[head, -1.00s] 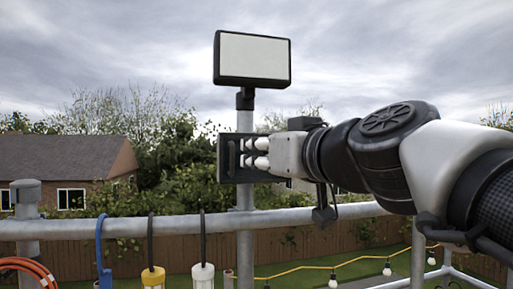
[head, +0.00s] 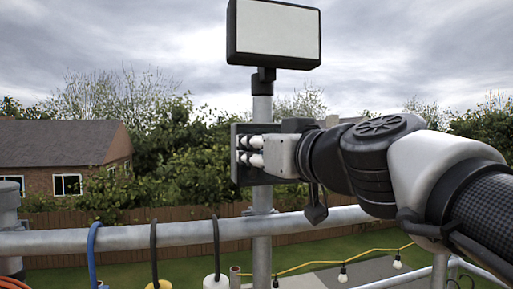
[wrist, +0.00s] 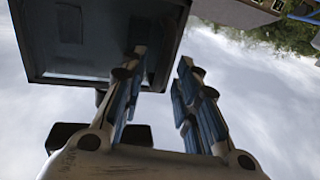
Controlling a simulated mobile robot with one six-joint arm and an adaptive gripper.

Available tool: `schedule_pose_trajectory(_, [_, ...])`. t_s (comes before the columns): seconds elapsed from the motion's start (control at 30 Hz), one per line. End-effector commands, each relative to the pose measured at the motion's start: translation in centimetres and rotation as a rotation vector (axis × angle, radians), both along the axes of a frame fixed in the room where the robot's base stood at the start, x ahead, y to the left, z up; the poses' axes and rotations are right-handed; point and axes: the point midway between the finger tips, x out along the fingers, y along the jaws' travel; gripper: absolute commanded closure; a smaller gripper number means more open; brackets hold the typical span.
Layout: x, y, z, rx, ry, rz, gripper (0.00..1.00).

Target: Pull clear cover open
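A dark square box (head: 236,174) is fixed to the upright pole in the head view. A dark square housing (wrist: 90,72) with faint rectangles inside fills the upper left of the wrist view; it seems to be the same box. I cannot make out the clear cover's edge. My gripper (head: 249,151) is in front of the box, its pale fingers one above the other. In the wrist view, my gripper (wrist: 160,62) is open with sky between its fingers. The left finger overlaps the box's edge; I cannot tell whether it touches. Nothing shows between the fingers.
A lamp (head: 274,32) tops the pole (head: 262,225) above the box. A metal rail (head: 130,238) crosses below, with a blue hook (head: 92,248) and dark hooks hung on it. A string of bulbs (head: 343,272) is lower right. Open air lies left of the box.

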Motion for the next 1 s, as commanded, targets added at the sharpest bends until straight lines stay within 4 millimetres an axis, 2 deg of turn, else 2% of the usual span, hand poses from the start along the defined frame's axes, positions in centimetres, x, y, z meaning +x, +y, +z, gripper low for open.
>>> schedule_pose_trajectory(0.07, [0.00, 0.00, 0.00, 0.000, 0.000, 0.000, 0.72])
schedule_pose_trajectory(0.47, [-0.01, 0.00, 0.02, 0.000, 0.000, 0.000, 0.99])
schedule_pose_trajectory(1.0, [-0.04, 0.04, 0.06, -0.001, -0.002, 0.001, 1.00])
